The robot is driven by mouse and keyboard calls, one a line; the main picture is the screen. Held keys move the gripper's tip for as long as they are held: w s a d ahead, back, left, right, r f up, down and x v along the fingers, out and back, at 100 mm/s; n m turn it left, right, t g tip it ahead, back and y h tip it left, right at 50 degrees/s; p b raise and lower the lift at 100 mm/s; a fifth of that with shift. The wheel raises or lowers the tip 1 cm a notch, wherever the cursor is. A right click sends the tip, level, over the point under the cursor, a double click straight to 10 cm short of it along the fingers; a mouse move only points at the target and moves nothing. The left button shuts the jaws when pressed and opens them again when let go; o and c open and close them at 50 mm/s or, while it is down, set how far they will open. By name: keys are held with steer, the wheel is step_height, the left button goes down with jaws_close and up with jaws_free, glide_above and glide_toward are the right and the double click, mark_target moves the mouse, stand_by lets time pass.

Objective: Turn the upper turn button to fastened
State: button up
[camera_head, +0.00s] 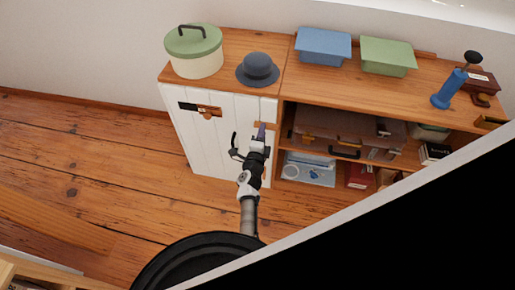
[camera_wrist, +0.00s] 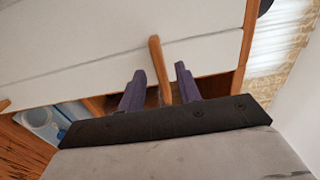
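The white plank door (camera_head: 205,140) stands at the front of the left cabinet. The upper turn button (camera_wrist: 155,60), a slim wooden bar, shows in the wrist view between my fingers. Its far end lies over the white door (camera_wrist: 85,40), and its near end reaches past the door's edge towards the wooden frame. My gripper (camera_wrist: 160,69) is open, with one purple finger on each side of the bar; gaps show beside it, and contact cannot be told. In the head view my gripper (camera_head: 261,132) is at the door's upper right edge and hides much of the button.
A second wooden piece (camera_wrist: 4,104) shows at the wrist view's left edge. A green-lidded pot (camera_head: 195,55) and a dark hat (camera_head: 258,70) stand on the cabinet top. Open shelves (camera_head: 340,150) with a case and books are to the right. The floor (camera_head: 110,160) at left is clear.

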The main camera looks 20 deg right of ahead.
steer(key=v, duration=1.1)
steer(key=shift+s+a+p, duration=0.15)
steer(key=shift+s+p, duration=0.1)
steer(key=shift+p, duration=0.15)
